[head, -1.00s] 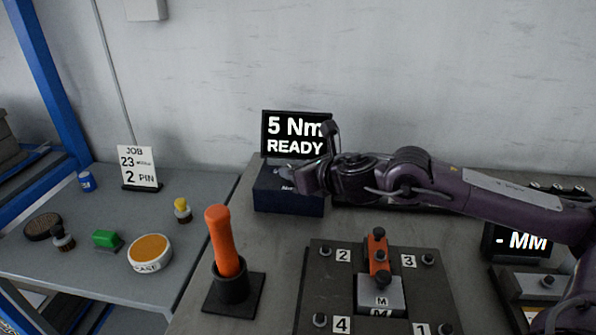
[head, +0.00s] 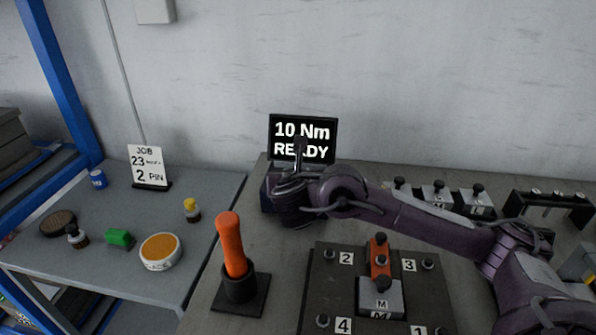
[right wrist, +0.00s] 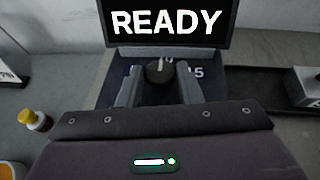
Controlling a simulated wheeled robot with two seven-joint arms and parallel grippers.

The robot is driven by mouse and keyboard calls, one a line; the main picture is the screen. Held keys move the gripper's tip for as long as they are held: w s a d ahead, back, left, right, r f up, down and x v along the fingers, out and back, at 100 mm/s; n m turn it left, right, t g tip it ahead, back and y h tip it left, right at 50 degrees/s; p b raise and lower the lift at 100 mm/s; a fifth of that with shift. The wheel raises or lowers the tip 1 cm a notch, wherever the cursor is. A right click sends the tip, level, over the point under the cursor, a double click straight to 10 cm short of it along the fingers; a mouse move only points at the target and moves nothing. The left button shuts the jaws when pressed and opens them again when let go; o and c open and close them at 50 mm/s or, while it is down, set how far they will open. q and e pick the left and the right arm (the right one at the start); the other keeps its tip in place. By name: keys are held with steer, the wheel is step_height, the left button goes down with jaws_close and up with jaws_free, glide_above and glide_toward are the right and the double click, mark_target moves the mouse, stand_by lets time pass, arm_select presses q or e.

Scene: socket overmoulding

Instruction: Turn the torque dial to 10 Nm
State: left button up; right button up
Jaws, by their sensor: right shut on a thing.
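The torque display (head: 302,138) reads "10 Nm READY" at the back of the bench. The dark blue controller box (head: 267,192) below it is mostly covered by my right arm in the head view. In the right wrist view the round black dial (right wrist: 158,71) is on the box, its light pointer line aimed up near a partly hidden number, with "15" to its right. My right gripper (right wrist: 160,85) has its two fingers on either side of the dial and is shut on it. The head view hides its fingertips. My left gripper is not in view.
An orange-handled tool (head: 232,245) stands in a black holder at the front. A dark fixture plate (head: 325,285) with numbered bolts and an orange clamp sits right of it. Small blocks with black knobs (head: 438,195) and a black rack (head: 550,207) stand behind my right arm.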

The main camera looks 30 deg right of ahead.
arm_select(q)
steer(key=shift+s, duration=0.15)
arm_select(e)
steer(key=o, duration=0.9)
steer(key=shift+o, duration=0.2)
steer(key=shift+s+a+r, duration=0.15)
steer(key=shift+s, duration=0.05)
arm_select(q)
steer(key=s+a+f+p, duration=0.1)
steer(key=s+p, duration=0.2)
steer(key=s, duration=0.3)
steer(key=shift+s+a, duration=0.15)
arm_select(e)
steer(key=v, duration=0.7)
